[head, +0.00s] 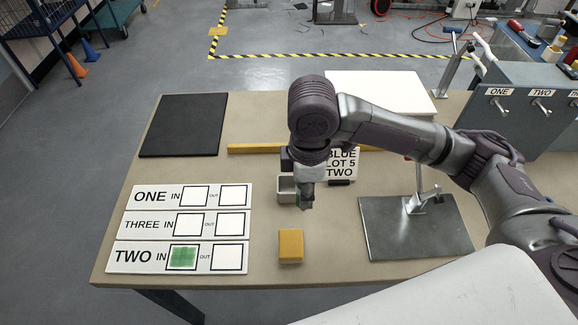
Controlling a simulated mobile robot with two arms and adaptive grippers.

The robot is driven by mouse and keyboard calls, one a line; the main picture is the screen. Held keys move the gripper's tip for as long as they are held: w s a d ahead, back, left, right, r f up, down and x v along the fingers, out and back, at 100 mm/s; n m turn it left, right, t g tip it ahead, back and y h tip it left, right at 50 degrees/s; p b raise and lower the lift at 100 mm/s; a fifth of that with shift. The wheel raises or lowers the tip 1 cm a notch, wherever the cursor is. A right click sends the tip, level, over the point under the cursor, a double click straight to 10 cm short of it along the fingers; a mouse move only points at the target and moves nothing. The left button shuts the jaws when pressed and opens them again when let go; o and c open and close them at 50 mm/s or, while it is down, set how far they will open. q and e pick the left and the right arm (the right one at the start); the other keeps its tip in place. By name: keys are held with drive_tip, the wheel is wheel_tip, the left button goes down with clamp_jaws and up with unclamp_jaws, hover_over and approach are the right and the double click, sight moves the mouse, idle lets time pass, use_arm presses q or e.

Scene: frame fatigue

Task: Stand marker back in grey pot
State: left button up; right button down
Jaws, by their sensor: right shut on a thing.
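My right gripper (306,182) points down over the middle of the table, shut on the marker (305,202). Only a short grey and green piece of the marker shows below the fingers. The small light grey pot (285,191) stands right behind and to the left of the gripper, partly hidden by it. I cannot tell whether the marker is inside the pot or in front of it. My left gripper is out of view.
Three white strips lie at left; strip TWO (133,256) has a green-filled IN box. A yellow block (291,246) lies in front of the gripper. A card reading BLUE LOT 5 TWO (344,165) stands behind. A metal plate with a stand (385,235) is at right.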

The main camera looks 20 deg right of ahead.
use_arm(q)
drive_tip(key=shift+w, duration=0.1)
use_arm(e)
drive_tip(key=shift+w+f, duration=0.1)
drive_tip(key=shift+w, duration=0.05)
drive_tip(key=w+f+p, duration=0.1)
drive_tip(key=w+f, duration=0.5)
drive_tip(key=w, duration=0.1)
drive_tip(key=w+f+p, duration=0.1)
drive_tip(key=w+f, duration=0.2)
drive_tip(key=w, duration=0.1)
drive_tip(key=shift+w+d+p, duration=0.15)
drive_tip(key=shift+w+p, duration=0.1)
drive_tip(key=shift+p, duration=0.1)
drive_tip(key=shift+s+f, duration=0.1)
drive_tip(key=shift+f, duration=0.45)
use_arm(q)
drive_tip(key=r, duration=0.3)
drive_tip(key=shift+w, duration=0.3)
use_arm(e)
drive_tip(key=shift+f, duration=0.15)
drive_tip(key=shift+f, duration=0.25)
drive_tip(key=c, duration=0.8)
unclamp_jaws()
